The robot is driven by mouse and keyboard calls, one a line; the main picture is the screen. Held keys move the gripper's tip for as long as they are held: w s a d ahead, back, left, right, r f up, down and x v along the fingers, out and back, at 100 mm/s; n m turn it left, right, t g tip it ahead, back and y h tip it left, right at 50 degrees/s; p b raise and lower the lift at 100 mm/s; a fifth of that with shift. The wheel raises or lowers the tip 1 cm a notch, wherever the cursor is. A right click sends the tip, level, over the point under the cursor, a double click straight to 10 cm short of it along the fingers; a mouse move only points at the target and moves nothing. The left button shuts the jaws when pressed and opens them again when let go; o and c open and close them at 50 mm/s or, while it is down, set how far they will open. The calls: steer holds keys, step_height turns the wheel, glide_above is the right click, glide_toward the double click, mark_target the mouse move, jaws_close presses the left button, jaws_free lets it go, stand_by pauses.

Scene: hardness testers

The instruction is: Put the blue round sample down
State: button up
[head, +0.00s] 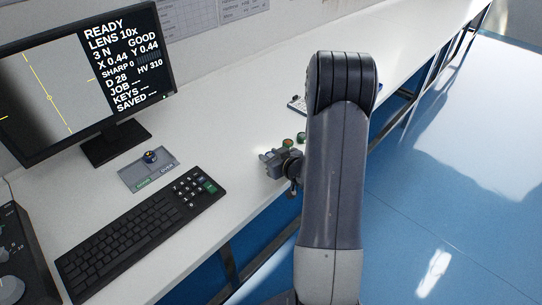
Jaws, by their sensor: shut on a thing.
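My gripper (268,160) is at the front edge of the white bench, left of my arm, with its fingers pointing left. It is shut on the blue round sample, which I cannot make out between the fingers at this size. I cannot tell whether the sample touches the bench top. Two small round pieces with green and reddish colours, one (288,142) and another (301,136), show just behind the gripper. My forearm hides part of the bench there.
The white bench (225,135) is bare between the gripper and a grey control pad (148,172) with a knob. A black keyboard (130,240) and a monitor (85,80) stand to the left. A tray-like item (297,104) is partly hidden behind my arm.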

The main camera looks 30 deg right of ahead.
steer(key=shift+f, duration=0.25)
steer(key=o, duration=1)
steer(key=shift+r, duration=0.1)
